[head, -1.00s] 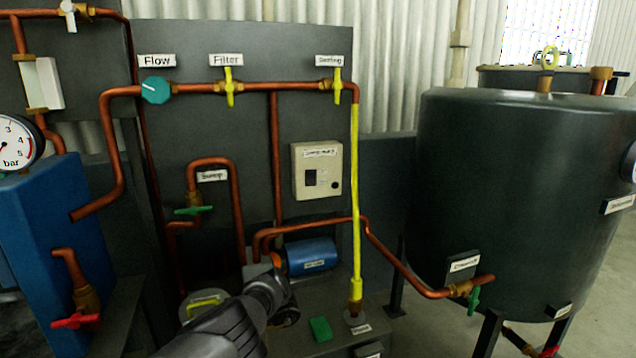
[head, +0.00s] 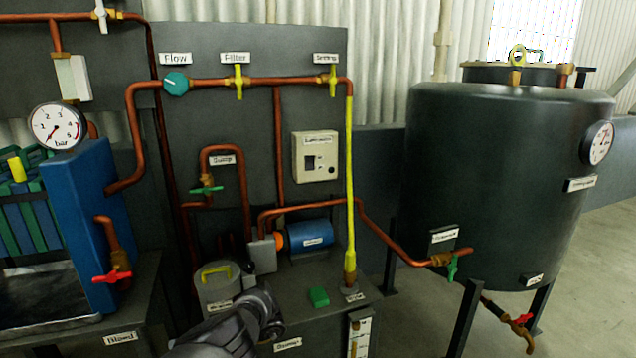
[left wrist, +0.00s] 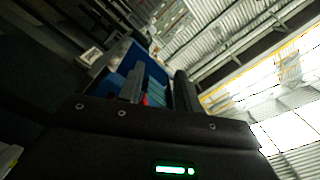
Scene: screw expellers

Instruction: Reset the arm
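My left arm comes in at the bottom of the head view, and its dark gripper (head: 258,314) is in front of the base of the pipe panel. Its fingers cannot be made out there. In the left wrist view two dark fingers of my left gripper (left wrist: 160,90) stand apart with a gap between them, and nothing is held. A blue body and part of the corrugated wall show beyond them. My right gripper is in neither view.
The panel carries copper pipes, a teal flow knob (head: 176,83), yellow valves and a blue motor (head: 310,235). A lidded pot (head: 217,286) and a green block (head: 319,297) are near my left gripper. A dark tank (head: 500,185) stands right, a pressure gauge (head: 58,126) left. Floor is free at far right.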

